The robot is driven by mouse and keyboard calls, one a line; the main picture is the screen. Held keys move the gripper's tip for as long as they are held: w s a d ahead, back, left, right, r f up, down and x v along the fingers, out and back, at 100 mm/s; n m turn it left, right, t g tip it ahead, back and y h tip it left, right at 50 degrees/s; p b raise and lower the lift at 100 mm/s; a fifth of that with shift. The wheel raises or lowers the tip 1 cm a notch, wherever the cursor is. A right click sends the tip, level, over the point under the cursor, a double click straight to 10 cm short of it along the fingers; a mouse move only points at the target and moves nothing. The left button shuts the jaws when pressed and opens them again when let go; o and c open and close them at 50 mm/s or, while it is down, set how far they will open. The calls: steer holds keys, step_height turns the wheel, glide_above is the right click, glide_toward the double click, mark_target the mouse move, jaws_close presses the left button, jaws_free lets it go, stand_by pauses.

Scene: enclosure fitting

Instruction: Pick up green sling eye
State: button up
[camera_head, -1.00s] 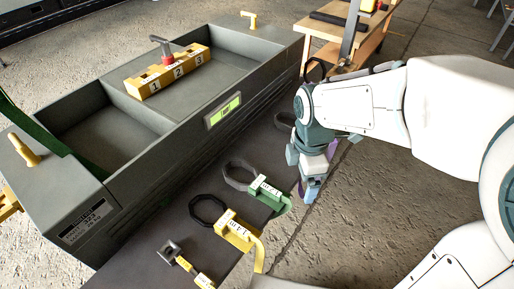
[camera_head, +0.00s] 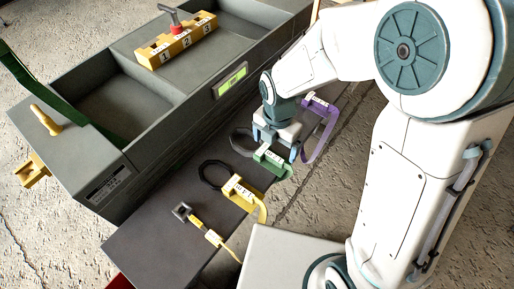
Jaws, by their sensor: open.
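The green sling eye (camera_head: 273,164) lies on the dark shelf in front of the grey enclosure, a green block with a white label and a dark ring (camera_head: 240,143) on its left. A green strap end shows at its lower right. My gripper (camera_head: 277,152) is open and points down right over the green block, with a finger on either side of its upper part. The fingers hide part of the block and ring. I cannot tell whether they touch it.
A yellow sling eye (camera_head: 237,190) with a dark ring lies to the left, and a purple one (camera_head: 318,106) lies to the right, close to my gripper. The grey enclosure (camera_head: 112,165) rises behind the shelf (camera_head: 150,240). A yellow numbered block (camera_head: 178,43) sits on the enclosure.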

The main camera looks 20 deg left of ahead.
mark_target(273, 156)
steer(key=shift+w+a+f, duration=0.1)
steer(key=shift+w+f, duration=0.05)
steer(key=shift+f, duration=2.6)
steer(key=c, duration=1.1)
